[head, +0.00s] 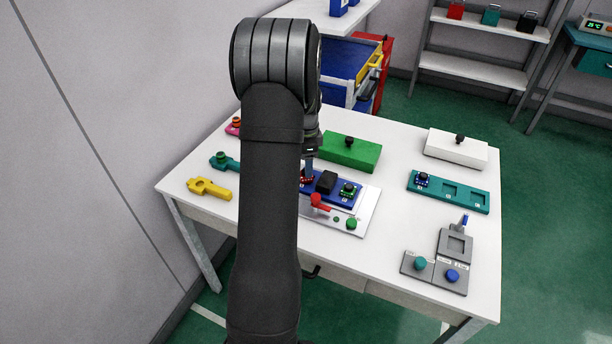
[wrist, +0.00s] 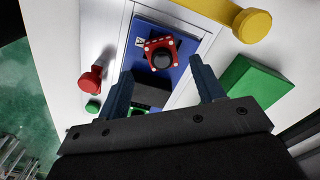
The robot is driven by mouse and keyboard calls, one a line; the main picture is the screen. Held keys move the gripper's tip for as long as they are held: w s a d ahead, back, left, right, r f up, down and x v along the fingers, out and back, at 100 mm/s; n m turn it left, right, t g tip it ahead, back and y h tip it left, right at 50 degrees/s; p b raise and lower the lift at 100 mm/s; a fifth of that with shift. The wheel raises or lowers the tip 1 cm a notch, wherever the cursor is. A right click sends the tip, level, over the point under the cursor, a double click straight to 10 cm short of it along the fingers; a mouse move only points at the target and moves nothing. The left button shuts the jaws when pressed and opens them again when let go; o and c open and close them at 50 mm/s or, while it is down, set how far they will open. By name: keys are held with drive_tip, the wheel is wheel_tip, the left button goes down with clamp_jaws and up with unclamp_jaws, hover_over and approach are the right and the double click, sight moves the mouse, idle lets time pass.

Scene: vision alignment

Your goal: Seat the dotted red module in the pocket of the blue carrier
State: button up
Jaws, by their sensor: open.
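The red module (wrist: 149,61) has pale dots on its rim and a black round knob on top. In the wrist view it is at one end of the blue carrier (wrist: 182,36) and looks turned relative to the carrier's edges. I cannot tell whether it sits down in a pocket. In the head view my arm partly hides the red module (head: 307,179), at the left end of the blue carrier (head: 328,198). My gripper (wrist: 161,67) is open, with its two fingers apart on either side of the red module's near side and nothing held. It also shows in the head view (head: 308,164), just above the module.
A black block (head: 326,181) and a green module (head: 348,190) stand on the carrier. Beside it are a red-knobbed lever (head: 318,201) and a green button (head: 351,223). A green block (head: 350,152) is behind; a teal carrier (head: 470,199) and grey fixture (head: 455,247) are right.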

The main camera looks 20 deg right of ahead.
wheel_tip(320, 180, down, 4)
drive_tip(key=shift+w+f, duration=0.1)
drive_tip(key=shift+f, duration=0.05)
drive_tip(key=c, duration=1.1)
